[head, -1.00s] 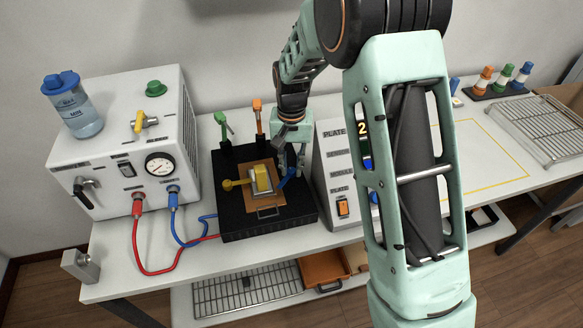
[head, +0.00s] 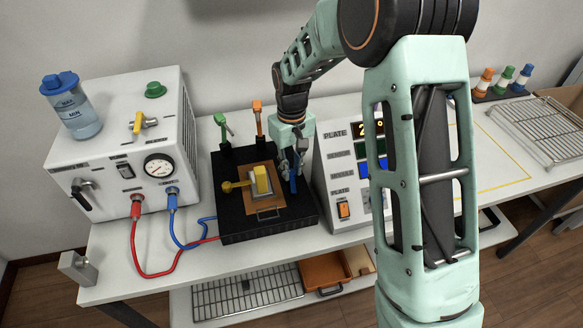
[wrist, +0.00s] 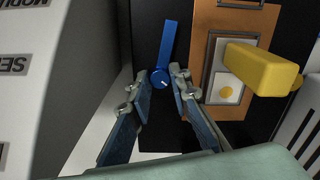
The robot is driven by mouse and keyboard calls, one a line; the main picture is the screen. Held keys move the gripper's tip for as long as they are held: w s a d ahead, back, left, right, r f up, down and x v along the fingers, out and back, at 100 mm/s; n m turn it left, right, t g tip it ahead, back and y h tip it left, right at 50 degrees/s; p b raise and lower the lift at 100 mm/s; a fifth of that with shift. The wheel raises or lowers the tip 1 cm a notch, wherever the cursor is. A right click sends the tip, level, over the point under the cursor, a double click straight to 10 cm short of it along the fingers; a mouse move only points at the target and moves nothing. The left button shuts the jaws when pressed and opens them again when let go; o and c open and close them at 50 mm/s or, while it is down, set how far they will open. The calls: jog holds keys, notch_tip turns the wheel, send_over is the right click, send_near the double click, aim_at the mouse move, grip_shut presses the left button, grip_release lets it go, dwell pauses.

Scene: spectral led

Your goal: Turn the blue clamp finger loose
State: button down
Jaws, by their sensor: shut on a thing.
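The blue clamp finger (wrist: 167,44) has a round hub and a long flat arm. In the wrist view its hub lies between the fingertips of my gripper (wrist: 160,76), and the arm points away, alongside the copper plate and apart from it. In the head view the blue finger (head: 293,184) shows at the right side of the black block (head: 234,222), partly hidden by my gripper (head: 290,170). My gripper points down and is shut on the finger's hub. A yellow block (head: 262,180) sits on the copper plate (head: 268,203), with a yellow clamp finger (head: 232,186) at its left.
Green (head: 222,128) and orange (head: 258,122) upright clamps stand at the block's back. A sloped display console (head: 340,180) stands close to the right of my gripper. A white chiller box (head: 120,150) with red and blue hoses is at the left.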

aim_at(292, 171)
dwell(0.4)
jog(key=c, duration=1.8)
grip_release()
jog(key=shift+o, duration=0.2)
notch_tip(292, 171, up, 12)
